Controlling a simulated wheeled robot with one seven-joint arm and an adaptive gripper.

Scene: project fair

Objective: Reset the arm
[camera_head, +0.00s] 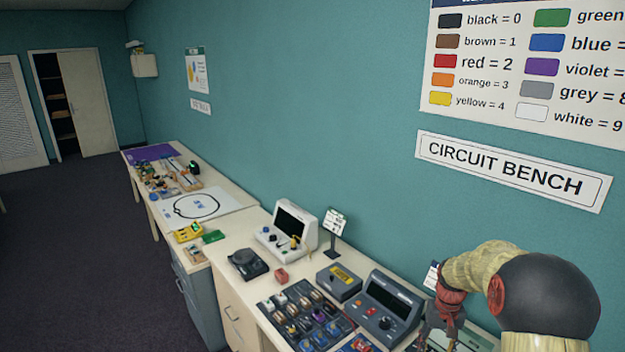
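My arm (480,265) shows at the lower right, with tan links, a large dark rounded joint and red parts. It is bent, with its end hanging down over the near right part of the bench. My gripper (438,332) is dark and points down near the bottom edge, beside a grey meter-like device (385,308). Its fingers are small and dark against the things behind them, so I cannot tell whether they are open or shut. I see nothing clearly held in it.
A bench (232,238) runs along the teal wall. On it are a tray of small parts (305,312), a white instrument (288,230), a black round device (248,263), a small red block (281,275) and a sign stand (333,232). Open carpet (80,250) lies left.

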